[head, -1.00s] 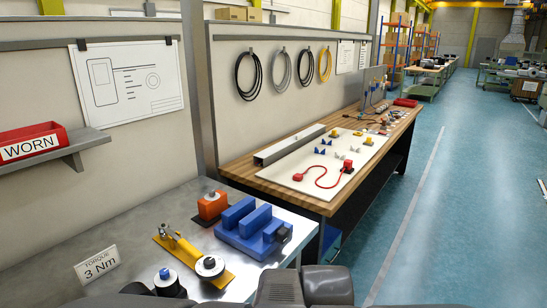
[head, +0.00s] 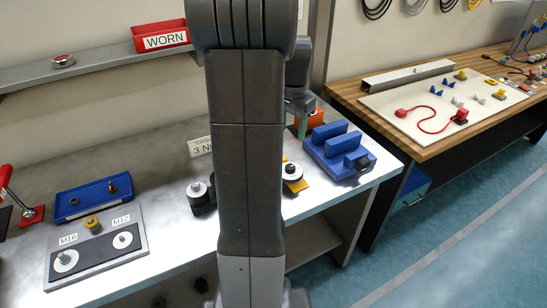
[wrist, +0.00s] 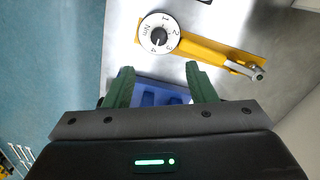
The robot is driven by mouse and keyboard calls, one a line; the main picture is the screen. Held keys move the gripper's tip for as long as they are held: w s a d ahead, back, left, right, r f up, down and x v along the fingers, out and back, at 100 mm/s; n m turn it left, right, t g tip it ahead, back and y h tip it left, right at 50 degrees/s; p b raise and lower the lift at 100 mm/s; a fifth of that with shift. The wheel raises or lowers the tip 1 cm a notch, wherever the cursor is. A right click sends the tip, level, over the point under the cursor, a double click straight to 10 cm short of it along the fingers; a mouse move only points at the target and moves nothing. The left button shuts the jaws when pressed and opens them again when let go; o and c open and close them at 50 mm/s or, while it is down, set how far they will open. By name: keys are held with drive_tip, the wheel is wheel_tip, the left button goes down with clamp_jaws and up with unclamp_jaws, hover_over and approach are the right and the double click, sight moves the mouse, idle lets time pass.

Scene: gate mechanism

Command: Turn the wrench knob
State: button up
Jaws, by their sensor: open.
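The wrench knob is a black knob (wrist: 159,36) at the centre of a white dial (wrist: 152,22) marked 1 to 4 and Nm. The dial sits on a yellow plate (wrist: 218,55) with a silver handle end (wrist: 245,69) at its right in the wrist view. In the head view the dial (head: 292,171) shows just right of my arm, which hides part of the plate. My gripper (wrist: 161,76) is open and empty, its green fingers apart, with the dial beyond their tips. In the head view its green fingers (head: 302,126) hang above the bench behind the dial.
A blue block fixture (head: 340,150) stands right of the dial, with an orange block (head: 309,119) behind it. A black-based round part (head: 198,192) is to the left. A blue tray (head: 90,197) and M16/M12 board (head: 97,250) lie further left.

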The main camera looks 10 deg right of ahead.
wheel_tip(320, 180, down, 14)
drive_tip(key=shift+d+r+p, duration=0.1)
drive_tip(key=shift+r+p, duration=0.15)
drive_tip(key=shift+p, duration=0.25)
drive_tip(key=shift+c, duration=0.2)
drive_tip(key=c, duration=0.9)
